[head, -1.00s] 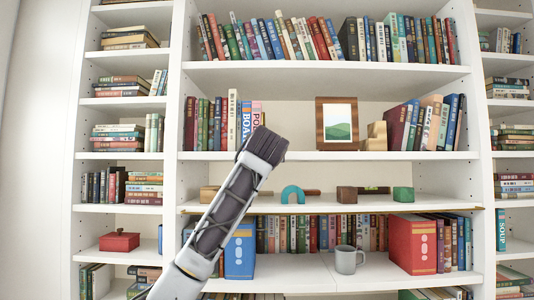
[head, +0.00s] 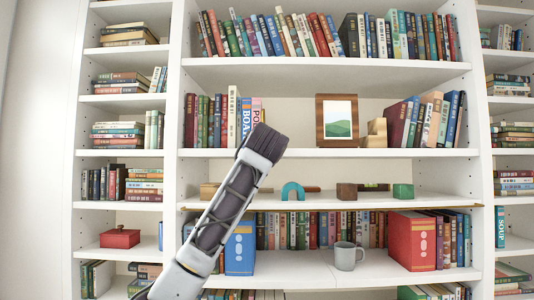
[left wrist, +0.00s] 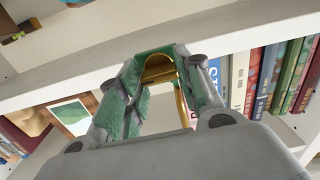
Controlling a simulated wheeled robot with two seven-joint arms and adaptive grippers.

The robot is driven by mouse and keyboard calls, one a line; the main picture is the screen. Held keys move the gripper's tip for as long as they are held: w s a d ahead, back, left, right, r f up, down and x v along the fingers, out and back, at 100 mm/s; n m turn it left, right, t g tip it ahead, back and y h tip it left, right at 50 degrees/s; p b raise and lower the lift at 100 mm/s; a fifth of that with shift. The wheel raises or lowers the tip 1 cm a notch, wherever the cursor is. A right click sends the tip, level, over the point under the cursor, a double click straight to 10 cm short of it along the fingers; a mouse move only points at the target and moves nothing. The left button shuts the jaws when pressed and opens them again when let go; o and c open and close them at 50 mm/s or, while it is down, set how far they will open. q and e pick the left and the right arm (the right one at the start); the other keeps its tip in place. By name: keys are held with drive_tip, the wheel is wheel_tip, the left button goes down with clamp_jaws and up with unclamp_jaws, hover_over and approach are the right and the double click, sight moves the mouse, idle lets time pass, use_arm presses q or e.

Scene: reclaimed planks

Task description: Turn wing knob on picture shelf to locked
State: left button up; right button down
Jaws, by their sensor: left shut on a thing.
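The picture shelf (head: 420,153) is a white board carrying a wood-framed green picture (head: 337,120), which also shows at lower left in the left wrist view (left wrist: 70,116). My left gripper (head: 262,142) reaches up to this shelf, left of the picture, its fingertips turned away from the head camera. In the left wrist view my left gripper (left wrist: 158,68) has green-padded fingers on either side of a brass wing knob (left wrist: 160,70), shut on it at the shelf edge. Part of the knob is hidden by the fingers. The head view does not show the knob. My right gripper is not in view.
Books (head: 212,122) stand left of the picture, close to my gripper. A wooden stepped block (head: 376,132) stands right of it. The shelf below holds a teal arch (head: 292,191) and small blocks. A grey mug (head: 346,256) stands lower down.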

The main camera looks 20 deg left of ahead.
use_arm(q)
drive_tip(key=shift+n, duration=0.3)
drive_tip(key=n, duration=1.1)
drive_tip(key=n+b, duration=0.1)
drive_tip(key=n, duration=0.5)
drive_tip(key=shift+a+f, duration=0.15)
drive_tip(key=shift+f, duration=0.1)
idle(0.3)
drive_tip(key=o, duration=1)
drive_tip(key=shift+o, duration=0.2)
drive_tip(key=shift+s, duration=0.15)
